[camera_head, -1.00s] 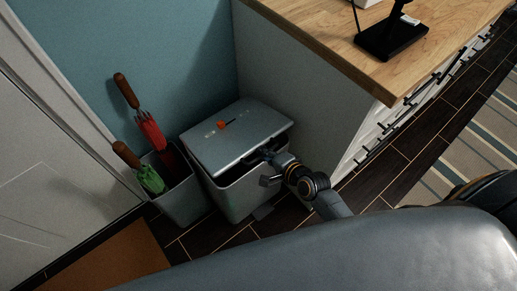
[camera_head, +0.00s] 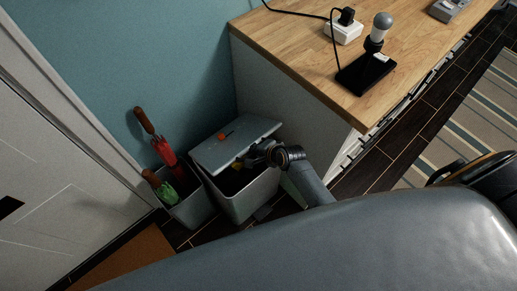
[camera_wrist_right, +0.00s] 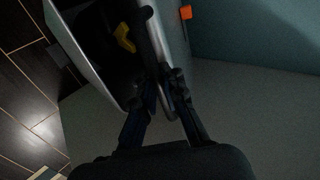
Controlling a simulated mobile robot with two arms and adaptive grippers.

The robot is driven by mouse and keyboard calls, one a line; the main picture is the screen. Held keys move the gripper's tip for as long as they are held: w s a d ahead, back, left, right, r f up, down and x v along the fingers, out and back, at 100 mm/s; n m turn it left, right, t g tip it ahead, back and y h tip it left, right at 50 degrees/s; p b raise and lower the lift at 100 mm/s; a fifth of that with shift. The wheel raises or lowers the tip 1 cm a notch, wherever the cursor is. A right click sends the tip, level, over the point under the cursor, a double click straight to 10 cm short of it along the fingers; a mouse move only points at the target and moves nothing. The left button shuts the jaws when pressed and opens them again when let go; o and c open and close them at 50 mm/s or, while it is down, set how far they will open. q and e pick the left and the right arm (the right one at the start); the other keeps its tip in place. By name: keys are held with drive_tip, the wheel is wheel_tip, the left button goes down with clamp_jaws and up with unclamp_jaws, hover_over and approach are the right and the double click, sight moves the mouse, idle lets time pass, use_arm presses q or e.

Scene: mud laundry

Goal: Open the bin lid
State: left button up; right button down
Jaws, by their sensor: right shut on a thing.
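A grey bin (camera_head: 252,197) stands on the floor between the wall and the wooden counter. Its grey lid (camera_head: 236,143) is tilted up, with a dark gap at the front. A small orange-red mark sits on the lid. My right gripper (camera_head: 250,160) is at the lid's front edge. In the right wrist view the right gripper (camera_wrist_right: 166,84) is shut on the edge of the lid (camera_wrist_right: 158,38). The bin's open inside shows there, with a yellow thing (camera_wrist_right: 124,38) in it. My left gripper is not in view.
A smaller grey holder (camera_head: 194,208) with a red umbrella (camera_head: 165,152) and a green umbrella (camera_head: 163,188) stands left of the bin. The wooden counter (camera_head: 290,60) is close on the right. A brown mat (camera_head: 130,262) lies at lower left.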

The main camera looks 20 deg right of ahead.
drive_tip(key=w+r+p, duration=0.1)
drive_tip(key=r+p, duration=0.1)
drive_tip(key=w+a+r+g+p, duration=0.1)
drive_tip(key=w+r+p, duration=0.1)
drive_tip(key=w+r+g+p, duration=0.1)
drive_tip(key=shift+w+a+r+h+p, duration=0.2)
drive_tip(key=shift+w+r+h+p, duration=0.05)
drive_tip(key=shift+r+h+p, duration=0.15)
drive_tip(key=w+a+r+g, duration=0.2)
drive_tip(key=w+r, duration=0.2)
drive_tip(key=w, duration=0.3)
drive_tip(key=shift+w+a+r+h+b, duration=0.2)
drive_tip(key=shift+a+h+b, duration=0.1)
drive_tip(key=shift+h+b, duration=0.1)
drive_tip(key=c, duration=1.9)
unclamp_jaws()
drive_tip(key=o, duration=0.5)
drive_tip(key=shift+s, duration=0.2)
drive_tip(key=shift+c, duration=0.2)
drive_tip(key=s+d+r, duration=0.1)
drive_tip(key=s+d, duration=0.3)
drive_tip(key=s, duration=0.7)
drive_tip(key=shift+s, duration=0.4)
